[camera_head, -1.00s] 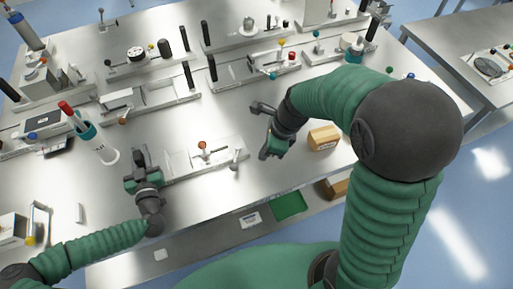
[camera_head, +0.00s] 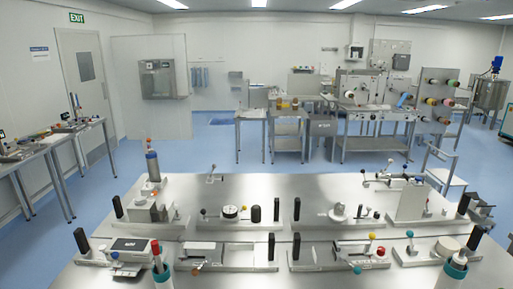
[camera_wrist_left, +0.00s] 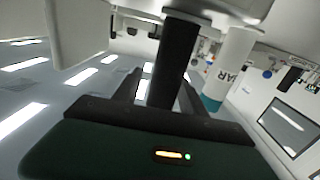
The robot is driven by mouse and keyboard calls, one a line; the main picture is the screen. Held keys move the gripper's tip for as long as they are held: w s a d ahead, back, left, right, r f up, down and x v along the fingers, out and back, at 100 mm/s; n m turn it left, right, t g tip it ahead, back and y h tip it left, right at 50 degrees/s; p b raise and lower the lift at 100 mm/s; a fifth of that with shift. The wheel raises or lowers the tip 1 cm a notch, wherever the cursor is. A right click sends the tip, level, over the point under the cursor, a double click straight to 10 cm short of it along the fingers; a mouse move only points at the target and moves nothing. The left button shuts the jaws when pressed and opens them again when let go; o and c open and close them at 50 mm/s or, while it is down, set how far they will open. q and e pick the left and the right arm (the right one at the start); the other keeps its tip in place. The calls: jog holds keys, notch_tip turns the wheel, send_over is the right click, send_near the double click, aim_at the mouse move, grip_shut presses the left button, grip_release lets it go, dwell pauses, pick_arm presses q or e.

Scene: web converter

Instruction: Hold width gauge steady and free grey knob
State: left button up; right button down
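In the left wrist view, my left gripper (camera_wrist_left: 160,92) has one finger on each side of a dark upright post (camera_wrist_left: 174,58), which joins a pale fixture part (camera_wrist_left: 225,8) at the top of the picture. A bright gap shows between the left finger and the post, so I cannot tell whether the fingers grip it. I cannot clearly identify the width gauge or its grey knob in the present frames. The head view now looks up across the room, and neither gripper shows in it. My right gripper is not in view.
Several fixtures with black posts stand in rows on the steel table (camera_head: 330,190), including a dial fixture (camera_head: 230,212) and a yellow-knobbed one (camera_head: 340,252). Benches and machines stand beyond.

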pick_arm(q)
jog(key=shift+r, duration=0.1)
jog(key=shift+s, duration=0.15)
jog(key=s, duration=1.1)
jog(key=shift+s+a, duration=0.15)
jog(key=shift+s, duration=0.2)
